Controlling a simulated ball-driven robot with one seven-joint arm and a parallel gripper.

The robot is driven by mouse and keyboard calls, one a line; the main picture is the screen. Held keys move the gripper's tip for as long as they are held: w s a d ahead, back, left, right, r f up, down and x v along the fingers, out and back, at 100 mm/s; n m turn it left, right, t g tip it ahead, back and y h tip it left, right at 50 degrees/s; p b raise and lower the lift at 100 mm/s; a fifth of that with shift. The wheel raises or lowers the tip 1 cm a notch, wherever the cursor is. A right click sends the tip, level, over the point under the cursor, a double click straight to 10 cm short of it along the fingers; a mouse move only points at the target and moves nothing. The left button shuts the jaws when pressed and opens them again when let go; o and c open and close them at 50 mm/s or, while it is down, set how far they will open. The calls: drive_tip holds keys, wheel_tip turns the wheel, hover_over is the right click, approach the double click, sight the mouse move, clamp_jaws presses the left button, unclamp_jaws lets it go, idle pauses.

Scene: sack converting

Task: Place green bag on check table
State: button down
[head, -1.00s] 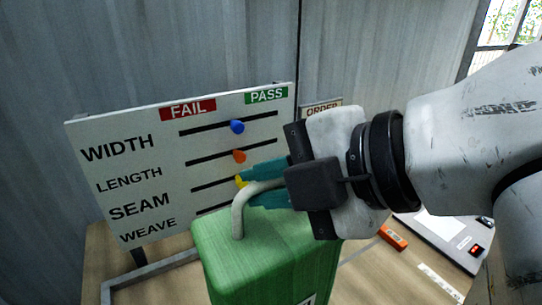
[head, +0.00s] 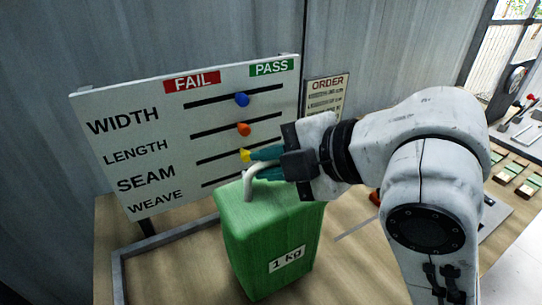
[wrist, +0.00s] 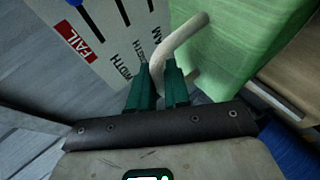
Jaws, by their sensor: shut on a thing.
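The green bag (head: 262,235) is boxy, with a "1 kg" label and a pale bent handle (head: 249,190) on top. My gripper (head: 262,162) has teal fingers closed on that handle. In the wrist view the fingers (wrist: 158,78) pinch the handle (wrist: 190,32), with the green bag (wrist: 235,45) beyond. The bag hangs or stands upright over the wooden check table (head: 185,262), in front of the check board. I cannot tell whether its base touches the wood; the base is near the bottom of the head view.
The white check board (head: 165,90) with WIDTH, LENGTH, SEAM and WEAVE sliders stands close behind the bag on a grey metal frame (head: 165,242). An ORDER sign (head: 326,100) is on the wall. Bare wood shows left of the bag. Small items lie at the right.

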sight(271, 189)
drive_tip(key=shift+w+f, duration=0.2)
drive_tip(key=shift+f, duration=1.45)
drive_tip(key=c, duration=1.1)
unclamp_jaws()
drive_tip(key=shift+f, duration=0.1)
drive_tip(key=v, duration=1.2)
